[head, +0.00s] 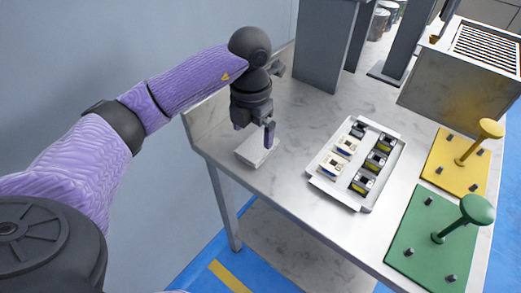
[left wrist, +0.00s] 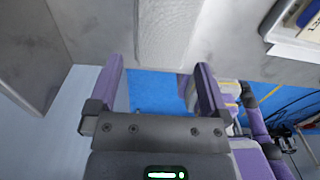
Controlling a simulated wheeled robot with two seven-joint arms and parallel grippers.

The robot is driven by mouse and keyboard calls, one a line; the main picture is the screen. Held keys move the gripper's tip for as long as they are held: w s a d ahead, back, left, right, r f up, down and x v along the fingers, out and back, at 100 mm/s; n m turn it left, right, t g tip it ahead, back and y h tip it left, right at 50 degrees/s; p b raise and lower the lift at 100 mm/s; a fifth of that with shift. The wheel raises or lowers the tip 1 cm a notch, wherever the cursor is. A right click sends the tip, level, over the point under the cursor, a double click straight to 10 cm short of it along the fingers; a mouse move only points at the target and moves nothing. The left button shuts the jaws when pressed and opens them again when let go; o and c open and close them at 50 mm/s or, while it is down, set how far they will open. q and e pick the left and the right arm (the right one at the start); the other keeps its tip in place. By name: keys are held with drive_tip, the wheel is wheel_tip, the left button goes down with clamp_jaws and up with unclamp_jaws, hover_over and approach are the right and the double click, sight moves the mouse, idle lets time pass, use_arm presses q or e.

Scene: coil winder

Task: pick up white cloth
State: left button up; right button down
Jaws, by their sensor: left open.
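The white cloth (head: 257,150) is a small folded pad lying flat on the grey worktable, near its left corner. My left gripper (head: 267,134) points down just above the cloth and hides part of its far side. In the left wrist view the cloth (left wrist: 166,32) lies ahead of the fingers, at the top middle. My left gripper (left wrist: 160,75) is open there, its two purple fingers wide apart with nothing between them. Whether the fingertips touch the cloth I cannot tell. My right gripper does not show.
The worktable (head: 290,208) carries a white tray (head: 318,178) of small coil parts to the right of the cloth. Further right are a green plate (head: 420,255) and a yellow plate (head: 446,172) with knobbed posts. A grey upright (head: 325,45) stands behind.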

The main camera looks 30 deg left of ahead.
sight(254, 147)
use_arm(q)
wheel_tip(254, 147, down, 5)
drive_tip(key=shift+d+r+b, duration=0.1)
drive_tip(key=shift+b, duration=1.05)
drive_tip(key=shift+r, duration=0.2)
drive_tip(key=c, duration=0.9)
wheel_tip(254, 147, up, 10)
drive_tip(key=p, duration=0.5)
